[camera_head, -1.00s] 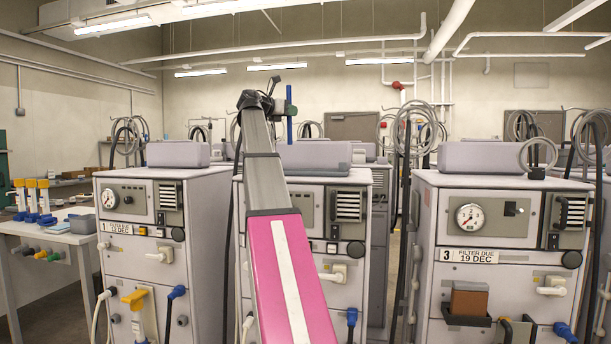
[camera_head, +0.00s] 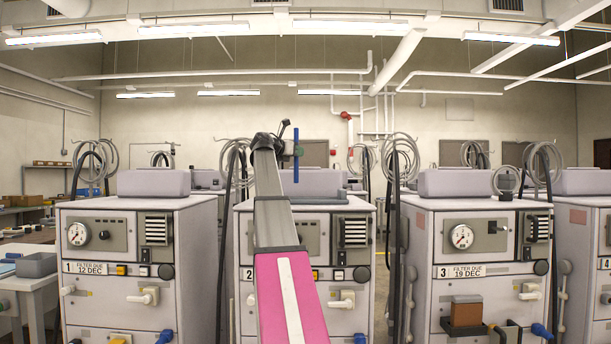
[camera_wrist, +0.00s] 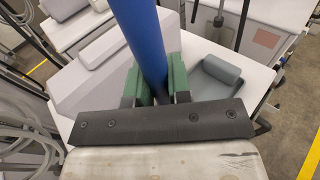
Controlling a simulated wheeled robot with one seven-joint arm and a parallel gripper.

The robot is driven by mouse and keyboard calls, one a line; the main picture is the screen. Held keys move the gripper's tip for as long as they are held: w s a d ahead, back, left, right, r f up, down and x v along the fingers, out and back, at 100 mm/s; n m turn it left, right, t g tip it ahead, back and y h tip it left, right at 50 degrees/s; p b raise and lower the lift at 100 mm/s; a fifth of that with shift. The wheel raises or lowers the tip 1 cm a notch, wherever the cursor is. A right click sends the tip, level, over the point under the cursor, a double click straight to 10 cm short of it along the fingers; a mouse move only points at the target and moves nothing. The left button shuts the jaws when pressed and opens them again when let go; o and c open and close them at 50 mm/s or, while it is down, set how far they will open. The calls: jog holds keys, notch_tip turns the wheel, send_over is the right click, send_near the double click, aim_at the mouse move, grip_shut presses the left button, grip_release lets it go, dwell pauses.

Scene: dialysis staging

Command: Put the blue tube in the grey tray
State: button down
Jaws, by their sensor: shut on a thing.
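The blue tube (camera_head: 296,170) is upright in my gripper (camera_head: 292,150), high in front of machine 2 in the head view. In the wrist view, the tube (camera_wrist: 141,35) stands between the green jaw pads of my gripper (camera_wrist: 157,82), which is shut on it. The tube's lower end is hidden there by the gripper. A grey tray (camera_head: 38,264) sits on the white side table at the far left of the head view, well apart from my gripper. Its inside is barely visible.
White machines stand in a row, with machine 1 (camera_head: 128,240) left and machine 3 (camera_head: 470,235) right. Grey lids lie on their tops. Hoses hang between them. The wrist view shows a grey-green rounded object (camera_wrist: 220,70) on a white top. The white side table (camera_head: 30,285) is at left.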

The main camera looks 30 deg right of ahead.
jog(key=w+d+f, duration=0.1)
jog(key=d+f, duration=0.4)
jog(key=f, duration=0.2)
jog(key=shift+w, duration=0.3)
jog(key=shift+f, duration=0.2)
jog(key=c, duration=1.1)
grip_release()
jog(key=shift+o, duration=0.2)
jog(key=shift+r, duration=0.15)
jog(key=v, duration=1.2)
jog(key=shift+s, duration=0.1)
